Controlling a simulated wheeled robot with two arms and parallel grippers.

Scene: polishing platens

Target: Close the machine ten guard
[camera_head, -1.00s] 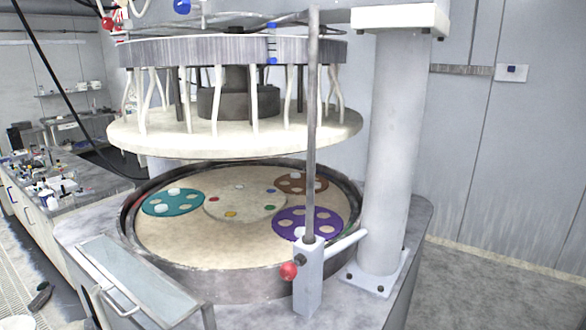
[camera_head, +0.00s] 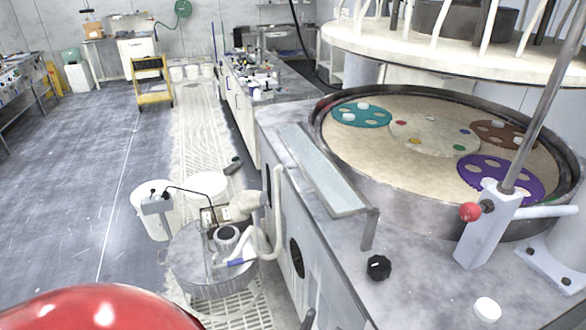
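The polishing machine stands at the right, with its round lower platen basin (camera_head: 365,185) open to view. A pale, see-through panel in a metal frame, which looks like the guard (camera_head: 322,172), lies low along the machine's front left edge, beside the basin rather than upright. The upper platen (camera_head: 440,62) hangs raised above the basin, with a clear gap. Teal (camera_head: 361,116), brown (camera_head: 497,134) and purple (camera_head: 500,177) carriers lie in the basin. I see no machine number. Neither of my grippers is in view.
A slanted rod with a red knob (camera_head: 470,212) stands at the basin's front right. A black knob (camera_head: 378,267) sits on the machine top. A metal drum (camera_head: 212,265) and white buckets (camera_head: 150,208) stand left of the machine. Floor farther left is open, with a yellow cart (camera_head: 152,80) beyond.

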